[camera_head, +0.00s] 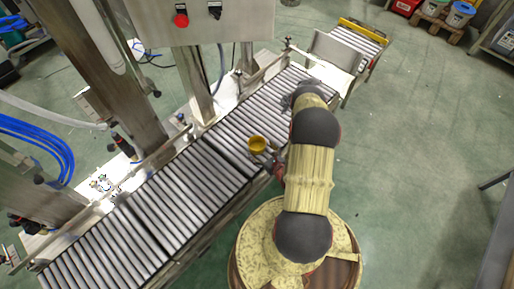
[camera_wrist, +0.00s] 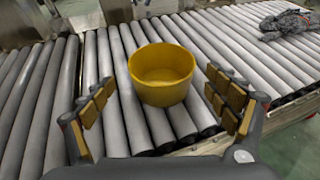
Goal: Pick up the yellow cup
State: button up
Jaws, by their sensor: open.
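The yellow cup (camera_head: 257,144) stands upright on the roller conveyor (camera_head: 150,218), near its front edge. In the wrist view the yellow cup (camera_wrist: 162,76) is between and a little beyond the open fingers, and looks empty. My gripper (camera_wrist: 165,112) is open, with one padded finger to the left and one to the right of the cup. Neither finger appears to touch it. In the head view my gripper (camera_head: 268,160) is mostly hidden by the arm, close to the cup.
A grey crumpled item (camera_wrist: 288,24) lies on the rollers to the right in the wrist view. Metal posts and a control box (camera_head: 198,20) stand behind the conveyor. Rollers around the cup are bare. Green floor (camera_head: 410,150) is open to the right.

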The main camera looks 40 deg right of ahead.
aim_at(253, 140)
jog(key=b+x, duration=0.2)
jog(key=x, duration=0.3)
jog(key=shift+d+r+b, duration=0.15)
jog(key=shift+r+b, duration=0.05)
jog(key=shift+b, duration=0.1)
jog(key=shift+c, duration=0.2)
jog(key=c, duration=1.1)
jog(key=shift+r, duration=0.15)
jog(key=shift+c, duration=0.6)
